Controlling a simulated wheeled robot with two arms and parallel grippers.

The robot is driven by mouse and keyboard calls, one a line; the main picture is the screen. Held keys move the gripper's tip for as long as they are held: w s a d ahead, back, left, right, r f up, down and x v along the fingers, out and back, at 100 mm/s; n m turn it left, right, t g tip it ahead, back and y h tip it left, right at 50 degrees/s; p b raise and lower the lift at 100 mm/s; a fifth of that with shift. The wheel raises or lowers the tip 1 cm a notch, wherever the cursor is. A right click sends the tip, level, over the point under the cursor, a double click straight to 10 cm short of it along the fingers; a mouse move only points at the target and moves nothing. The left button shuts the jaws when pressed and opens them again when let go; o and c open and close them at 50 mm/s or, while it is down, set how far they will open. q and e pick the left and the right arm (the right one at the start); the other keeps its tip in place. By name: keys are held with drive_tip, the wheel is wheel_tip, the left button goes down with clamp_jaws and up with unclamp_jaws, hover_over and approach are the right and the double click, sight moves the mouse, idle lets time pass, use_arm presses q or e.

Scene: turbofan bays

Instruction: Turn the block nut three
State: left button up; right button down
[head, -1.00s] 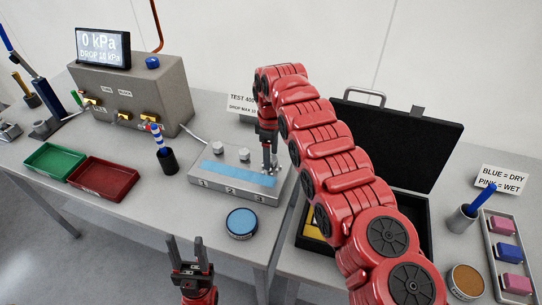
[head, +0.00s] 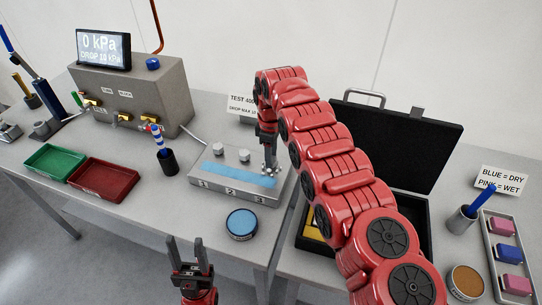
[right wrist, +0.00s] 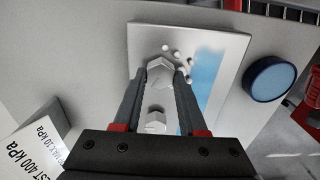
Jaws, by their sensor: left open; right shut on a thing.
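The grey test block (head: 207,182) lies on the table, with a blue strip and numbers along its front. Block nut one (head: 218,148) and block nut two (head: 244,155) stand on its back part. My right gripper (head: 270,165) points down at the block's right end. In the right wrist view its fingers are shut on a pale hex nut, block nut three (right wrist: 160,72), with several small pale round dots beside it. Block nut two (right wrist: 156,118) also shows there between the fingers, nearer the palm. My left gripper (head: 188,250) is open and empty at the table's front edge.
A blue round tin (head: 241,223) lies in front of the block. A dark cup (head: 169,162) with a striped stick, a red tray (head: 103,180) and a green tray (head: 54,161) are to the left. An open black case (head: 400,135) stands to the right.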

drive_tip(key=shift+f, duration=0.1)
drive_tip(key=shift+f+m+b, duration=0.1)
drive_tip(key=shift+m+b, duration=0.7)
drive_tip(key=shift+m, duration=0.1)
drive_tip(key=shift+m+b, duration=0.3)
drive_tip(key=shift+m, duration=1.4)
drive_tip(key=m, duration=0.2)
drive_tip(key=shift+r+m+p, duration=0.2)
drive_tip(key=shift+m+p, duration=0.1)
drive_tip(key=shift+w+d+m, duration=0.1)
drive_tip(key=shift+d+m, duration=0.05)
drive_tip(key=shift+m, duration=1.75)
drive_tip(key=shift+f, duration=0.1)
